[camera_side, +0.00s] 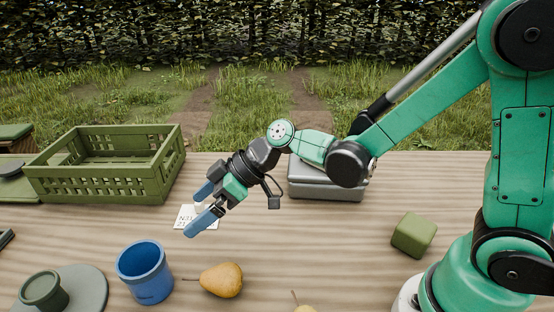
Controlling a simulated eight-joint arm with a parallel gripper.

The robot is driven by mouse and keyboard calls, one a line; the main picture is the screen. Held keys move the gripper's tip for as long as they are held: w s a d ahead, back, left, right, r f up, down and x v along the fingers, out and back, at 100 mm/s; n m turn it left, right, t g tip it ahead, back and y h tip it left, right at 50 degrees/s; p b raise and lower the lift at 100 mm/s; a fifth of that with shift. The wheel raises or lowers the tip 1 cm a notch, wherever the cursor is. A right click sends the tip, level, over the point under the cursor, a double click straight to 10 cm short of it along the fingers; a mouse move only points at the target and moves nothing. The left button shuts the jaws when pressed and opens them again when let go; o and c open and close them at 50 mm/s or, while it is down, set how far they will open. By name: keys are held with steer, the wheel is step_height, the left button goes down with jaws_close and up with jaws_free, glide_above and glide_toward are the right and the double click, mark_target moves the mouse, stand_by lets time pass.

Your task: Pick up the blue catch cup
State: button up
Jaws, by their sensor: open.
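The blue catch cup (152,285) stands upright on the striped tabletop at the lower left, its open mouth facing up. It looks empty as far as I can see into it. My gripper (194,214) has two blue fingers spread apart with nothing between them. It hangs above the table, behind and to the right of the cup in the picture, and does not touch it. The fingers point down and left.
A brown pear (222,280) lies just right of the cup. A green cup (45,292) stands on a grey-green disc (91,283) to the left. A green crate (105,184), a printed card (208,222), a grey case (325,188) and a green block (414,235) surround the area.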

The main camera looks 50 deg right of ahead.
mark_target(143, 264)
steer(key=a+f+n+y, duration=0.2)
steer(key=a, duration=0.1)
steer(key=a+f+n+y, duration=0.1)
steer(key=shift+w+a+f+n+g, duration=0.25)
steer(key=shift+w+a+n+g, duration=0.05)
steer(key=shift+a+g, duration=0.1)
steer(key=shift+s+a+f+n+y, duration=0.15)
steer(key=shift+a+f+n+y, duration=0.25)
steer(key=shift+a+n+y, duration=0.1)
steer(key=shift+x, duration=2.85)
steer(key=shift+s, duration=0.1)
steer(key=c, duration=1)
steer(key=shift+o, duration=0.2)
steer(key=shift+r, duration=0.1)
